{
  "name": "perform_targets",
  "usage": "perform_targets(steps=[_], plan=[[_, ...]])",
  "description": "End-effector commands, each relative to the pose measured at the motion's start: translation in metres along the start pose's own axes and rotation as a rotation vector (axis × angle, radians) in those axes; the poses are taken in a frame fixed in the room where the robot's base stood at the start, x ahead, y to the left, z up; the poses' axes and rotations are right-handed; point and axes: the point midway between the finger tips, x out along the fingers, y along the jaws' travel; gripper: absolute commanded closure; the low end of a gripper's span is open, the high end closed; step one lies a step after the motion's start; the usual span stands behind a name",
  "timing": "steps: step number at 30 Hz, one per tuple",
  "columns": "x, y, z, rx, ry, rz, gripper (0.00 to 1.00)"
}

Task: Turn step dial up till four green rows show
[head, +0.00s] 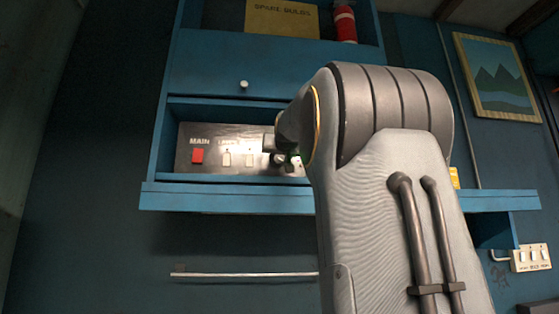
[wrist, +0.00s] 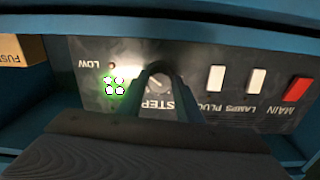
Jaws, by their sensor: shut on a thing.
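The step dial (wrist: 158,84) is a small dark knob above the upside-down STEP label in the wrist view. My gripper (wrist: 159,70) is shut on it, and its dark fingers cover part of the knob and label. The green display (wrist: 115,87) is left of the dial, with several bright white-green dots in a small block; glare makes its rows hard to tell apart. In the head view my arm hides most of the dial and display, and a bit of my gripper shows at the panel's right end.
The dark control panel (head: 215,135) sits in a blue shelf recess. It carries a red MAIN switch (head: 198,156) and two white switches (wrist: 216,78), labelled LAMPS and PLUG. A small LOW indicator (wrist: 112,66) is near the display. A metal rail (head: 240,274) runs below the shelf.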

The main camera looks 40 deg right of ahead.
Motion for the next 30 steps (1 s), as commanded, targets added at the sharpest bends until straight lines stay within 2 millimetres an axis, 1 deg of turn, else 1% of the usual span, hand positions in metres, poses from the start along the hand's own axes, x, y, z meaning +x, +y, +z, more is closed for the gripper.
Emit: perform_targets(steps=[15,22,30], plan=[[0.0001,-0.0005,0.0005,0.333,0.001,0.000,0.91],[-0.0001,-0.0007,-0.0001,0.418,0.000,0.000,0.91],[-0.0002,-0.0007,-0.0005,0.446,0.000,0.000,0.91]])
